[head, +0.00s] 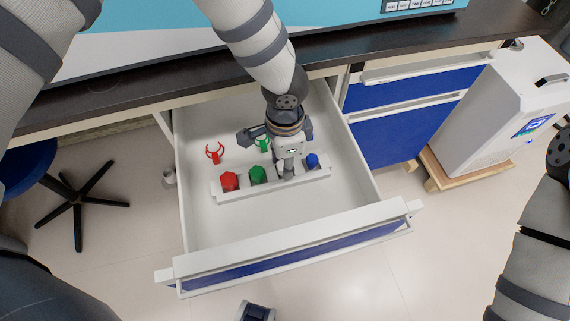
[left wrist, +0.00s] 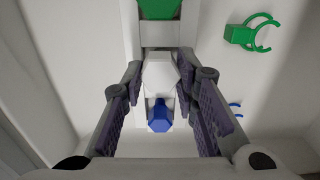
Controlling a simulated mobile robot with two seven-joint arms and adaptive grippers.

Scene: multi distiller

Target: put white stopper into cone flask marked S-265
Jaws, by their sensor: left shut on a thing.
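The white stopper (left wrist: 160,72) sits in line between the green and blue stoppers in the left wrist view. In the head view it is hidden by my left gripper (head: 287,172), which reaches down into the open drawer over the rack (head: 240,194). My left gripper's fingers stand on both sides of the white stopper and are shut on it. The stopper appears still in its place in the rack; whether it is lifted cannot be told. No cone flask marked S-265 shows in either view. My right gripper is not in view; only part of my right arm shows at the right edge.
The rack also holds a red stopper (head: 229,181), a green stopper (head: 257,175) and a blue stopper (head: 312,160). A red clip (head: 215,154) and a green clip (head: 263,144) lie behind it. The drawer front (head: 290,255) and the dark bench edge (head: 150,86) bound the space.

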